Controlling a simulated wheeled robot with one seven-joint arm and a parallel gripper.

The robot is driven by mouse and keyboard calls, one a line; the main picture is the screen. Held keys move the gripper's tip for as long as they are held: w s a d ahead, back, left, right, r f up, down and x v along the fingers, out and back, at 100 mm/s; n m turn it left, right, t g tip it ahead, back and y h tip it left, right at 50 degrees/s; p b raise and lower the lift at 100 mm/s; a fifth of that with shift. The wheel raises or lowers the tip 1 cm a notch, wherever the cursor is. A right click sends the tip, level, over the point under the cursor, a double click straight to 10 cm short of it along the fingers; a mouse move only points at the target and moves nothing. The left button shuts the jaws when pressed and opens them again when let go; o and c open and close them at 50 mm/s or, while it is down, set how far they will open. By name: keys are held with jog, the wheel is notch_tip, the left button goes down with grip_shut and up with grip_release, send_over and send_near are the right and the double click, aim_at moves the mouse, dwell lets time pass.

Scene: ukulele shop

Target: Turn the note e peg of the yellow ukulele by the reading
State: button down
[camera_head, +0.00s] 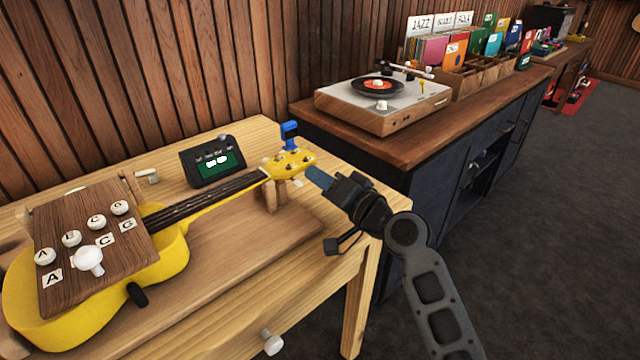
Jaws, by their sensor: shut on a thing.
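The yellow ukulele (178,262) lies on the wooden table, its neck running up right to the yellow headstock (288,163), propped on a wooden rest. Small pegs show on the headstock; their notes cannot be read there. My gripper (318,177), with blue fingertips, is at the near right side of the headstock, shut on what seems to be a tuning peg. The fingers hide it, so I cannot tell which note it is. The reading device (213,163), a dark box with a green screen, stands behind the neck; its text is too small to read.
A brown board (90,225) with several white knobs and letter cards covers the ukulele body. A blue clip (289,132) stands behind the headstock. A record player (385,102) sits on the dark cabinet at right. A white drawer knob (271,342) juts from the table front.

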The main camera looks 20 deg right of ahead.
dwell(0.4)
jog(key=c, duration=1.2)
grip_release()
jog(key=shift+b+v, duration=0.4)
jog(key=shift+v, duration=3.55)
jog(key=shift+s, duration=0.1)
